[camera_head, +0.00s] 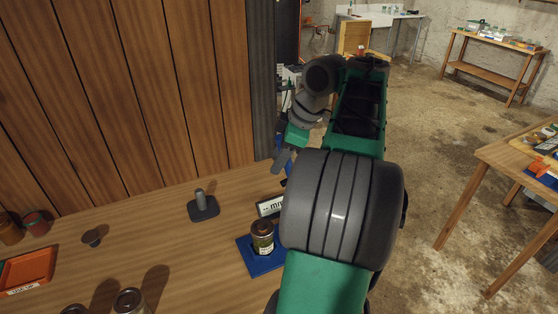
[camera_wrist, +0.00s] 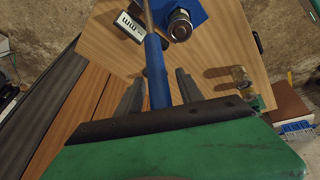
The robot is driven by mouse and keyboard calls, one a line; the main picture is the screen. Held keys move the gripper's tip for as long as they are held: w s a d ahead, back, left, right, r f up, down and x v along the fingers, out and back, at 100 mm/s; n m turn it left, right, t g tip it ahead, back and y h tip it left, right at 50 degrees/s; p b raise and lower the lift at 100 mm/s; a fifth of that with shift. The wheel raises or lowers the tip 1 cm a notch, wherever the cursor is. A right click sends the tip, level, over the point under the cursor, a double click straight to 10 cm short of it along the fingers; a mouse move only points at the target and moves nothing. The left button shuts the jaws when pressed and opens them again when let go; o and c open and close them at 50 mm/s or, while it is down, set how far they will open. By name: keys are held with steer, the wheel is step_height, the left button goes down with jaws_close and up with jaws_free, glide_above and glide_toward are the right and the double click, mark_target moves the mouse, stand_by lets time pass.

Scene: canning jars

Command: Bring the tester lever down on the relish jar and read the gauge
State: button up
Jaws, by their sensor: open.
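A jar with a dark lid (camera_head: 262,237) stands upright on the tester's blue base (camera_head: 277,265); its label is too small to read. The jar also shows in the wrist view (camera_wrist: 180,23), on the blue base (camera_wrist: 209,12). The white gauge (camera_head: 270,206) sits beside it, and shows in the wrist view (camera_wrist: 129,26) with dark marks I cannot read. The tester lever, with a blue grip (camera_wrist: 156,68), runs between the spread fingers of my gripper (camera_wrist: 159,76). My gripper (camera_head: 284,160) is open around the grip; contact cannot be told. The lever looks raised.
A grey post on a dark base (camera_head: 203,207) stands left of the tester. An orange tray (camera_head: 28,268), jars at the left and another jar (camera_head: 129,302) in front share the bench. A plank wall (camera_head: 130,90) backs it. A side table (camera_head: 510,165) stands right.

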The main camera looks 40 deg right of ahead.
steer(key=shift+c, duration=0.3)
jaws_close()
stand_by(1.1)
